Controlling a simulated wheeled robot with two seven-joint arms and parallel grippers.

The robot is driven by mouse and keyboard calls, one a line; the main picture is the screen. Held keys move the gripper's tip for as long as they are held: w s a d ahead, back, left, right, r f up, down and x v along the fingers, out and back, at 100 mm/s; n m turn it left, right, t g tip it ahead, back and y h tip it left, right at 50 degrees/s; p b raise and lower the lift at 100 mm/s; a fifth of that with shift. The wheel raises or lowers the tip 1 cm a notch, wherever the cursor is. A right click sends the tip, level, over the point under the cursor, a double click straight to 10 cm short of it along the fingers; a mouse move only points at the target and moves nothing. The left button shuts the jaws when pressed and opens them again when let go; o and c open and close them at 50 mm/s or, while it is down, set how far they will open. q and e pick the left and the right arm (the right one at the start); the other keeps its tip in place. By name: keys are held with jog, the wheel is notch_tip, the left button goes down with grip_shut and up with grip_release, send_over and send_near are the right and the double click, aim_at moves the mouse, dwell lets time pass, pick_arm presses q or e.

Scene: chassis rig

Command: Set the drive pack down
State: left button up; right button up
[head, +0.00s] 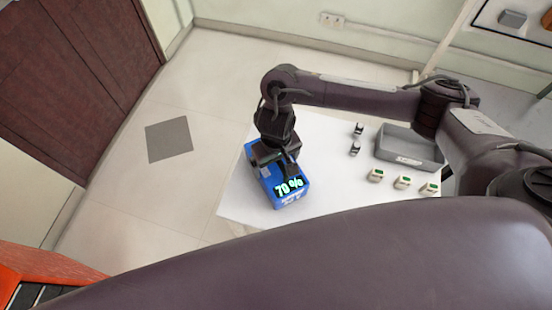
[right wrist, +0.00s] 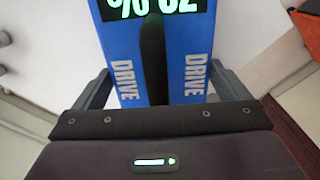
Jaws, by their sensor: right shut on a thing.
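The drive pack (head: 291,200) is a blue box with a lit "70%" display, at the left end of the white table in the head view. In the right wrist view the drive pack (right wrist: 190,52) fills the middle, with "DRIVE" lettering and a dark strip down its face. My right gripper (head: 275,164) reaches down onto it from above. Its two fingers are on either side of the pack and shut on it. I cannot tell whether the pack's underside touches the table. My left gripper is not in view.
A grey bin (head: 408,158) stands on the white table (head: 330,180), to the right. Three small pale blocks with green tops (head: 402,182) and two small dark-and-white items (head: 355,148) lie near it. A grey square (head: 169,139) is on the floor at left. An orange-red object (head: 40,265) is at lower left.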

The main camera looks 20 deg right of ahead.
jog(key=o, duration=1.7)
notch_tip(320, 180, up, 12)
jog(key=p, duration=0.4)
jog(key=shift+f, duration=0.25)
jog(key=shift+r, duration=0.35)
